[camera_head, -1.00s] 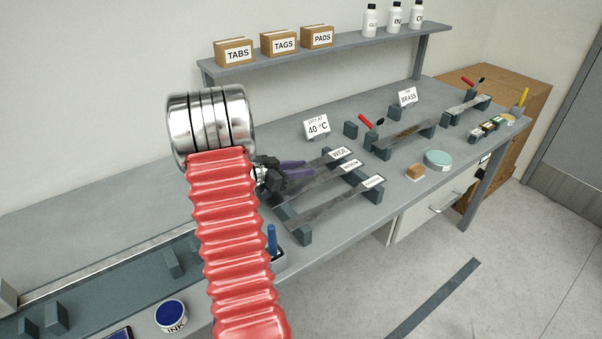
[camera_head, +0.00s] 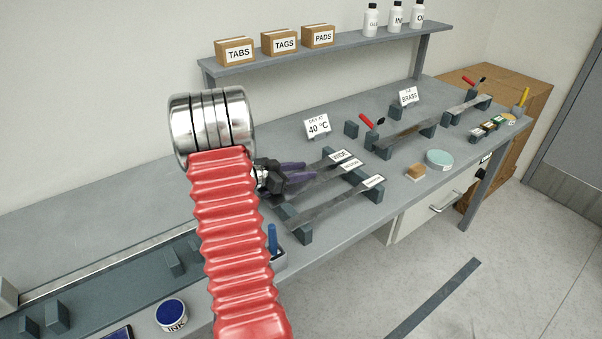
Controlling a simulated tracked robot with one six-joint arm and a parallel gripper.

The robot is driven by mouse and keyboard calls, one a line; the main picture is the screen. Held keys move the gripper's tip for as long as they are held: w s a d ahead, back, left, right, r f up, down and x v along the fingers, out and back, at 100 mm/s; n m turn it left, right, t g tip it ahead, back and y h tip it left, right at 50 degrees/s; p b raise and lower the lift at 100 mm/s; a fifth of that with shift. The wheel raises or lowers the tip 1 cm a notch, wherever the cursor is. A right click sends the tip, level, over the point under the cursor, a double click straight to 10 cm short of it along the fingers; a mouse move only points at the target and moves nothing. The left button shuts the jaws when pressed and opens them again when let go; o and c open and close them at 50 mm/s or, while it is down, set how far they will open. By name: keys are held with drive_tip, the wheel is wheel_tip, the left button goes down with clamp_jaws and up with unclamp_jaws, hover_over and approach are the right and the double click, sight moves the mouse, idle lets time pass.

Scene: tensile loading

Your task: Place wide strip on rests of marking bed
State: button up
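The wide strip (camera_head: 329,161) is a flat grey metal strip with a white WIDE label, lying at the back of the drying rack; its left part is hidden by my gripper. My gripper (camera_head: 309,170), with purple fingers, is at the left part of this strip. Its two fingers show apart and look open; whether they touch the strip is hidden. The marking bed (camera_head: 117,285) is a long dark bed at lower left. Its upright block-shaped rests (camera_head: 56,318) show no strip on them; part of the bed is behind my red arm.
Two more labelled strips lie on the rack (camera_head: 305,236), including the front one (camera_head: 335,204). An ink tin (camera_head: 171,315) and a holder with a blue-handled tool (camera_head: 272,240) are near the front edge. The brass stand (camera_head: 437,124) is to the right. A shelf (camera_head: 340,55) is above.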

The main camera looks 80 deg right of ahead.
drive_tip(key=v, duration=1.2)
idle(0.6)
